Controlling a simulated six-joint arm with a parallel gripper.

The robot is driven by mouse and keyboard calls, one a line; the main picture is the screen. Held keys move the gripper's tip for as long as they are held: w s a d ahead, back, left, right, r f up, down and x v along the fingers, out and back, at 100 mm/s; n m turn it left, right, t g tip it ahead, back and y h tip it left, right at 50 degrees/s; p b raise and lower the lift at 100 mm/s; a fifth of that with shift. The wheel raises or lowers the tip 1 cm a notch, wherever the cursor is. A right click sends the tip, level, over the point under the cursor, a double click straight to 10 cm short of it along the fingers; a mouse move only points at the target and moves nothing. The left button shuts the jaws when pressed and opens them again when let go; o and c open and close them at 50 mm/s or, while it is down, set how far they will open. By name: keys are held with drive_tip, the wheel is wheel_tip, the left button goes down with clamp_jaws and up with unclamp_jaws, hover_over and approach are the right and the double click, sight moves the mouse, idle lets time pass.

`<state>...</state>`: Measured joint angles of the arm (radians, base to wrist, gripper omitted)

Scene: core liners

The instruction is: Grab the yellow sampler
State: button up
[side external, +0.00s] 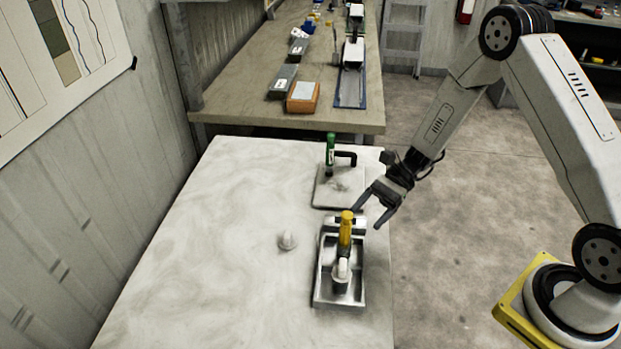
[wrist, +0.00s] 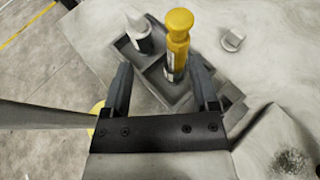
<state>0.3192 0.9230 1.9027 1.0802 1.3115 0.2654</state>
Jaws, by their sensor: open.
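The yellow sampler (side external: 346,228) stands upright in a grey metal tray (side external: 318,293) near the right edge of the white table. My gripper (side external: 367,213) is open and empty, just beyond and to the right of the sampler's top. In the wrist view the sampler shows ahead, between the lines of the two fingers (wrist: 162,88). I cannot tell whether either finger touches the tray.
A white-capped piece (side external: 341,274) stands in the tray's near part. A small white knob-like object (side external: 287,241) lies left of the tray. Behind is a pale plate (side external: 337,190) with a green-topped item (side external: 330,150) and a black handle. The table's left side is clear.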

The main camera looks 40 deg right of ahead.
sight(342, 230)
drive_tip(key=shift+w+d+f+m+t+y, duration=0.1)
drive_tip(key=shift+w+f+m+t+y, duration=0.05)
drive_tip(key=shift+w+m+t+y, duration=0.15)
drive_tip(key=shift+w+d+f+m+t+y, duration=0.1)
drive_tip(key=shift+w+m+t+y, duration=0.1)
drive_tip(key=shift+w+m+y, duration=0.15)
drive_tip(key=shift+x, duration=1.3)
drive_tip(key=shift+a, duration=0.1)
drive_tip(key=shift+x, duration=2.55)
drive_tip(key=shift+w, duration=0.15)
clamp_jaws()
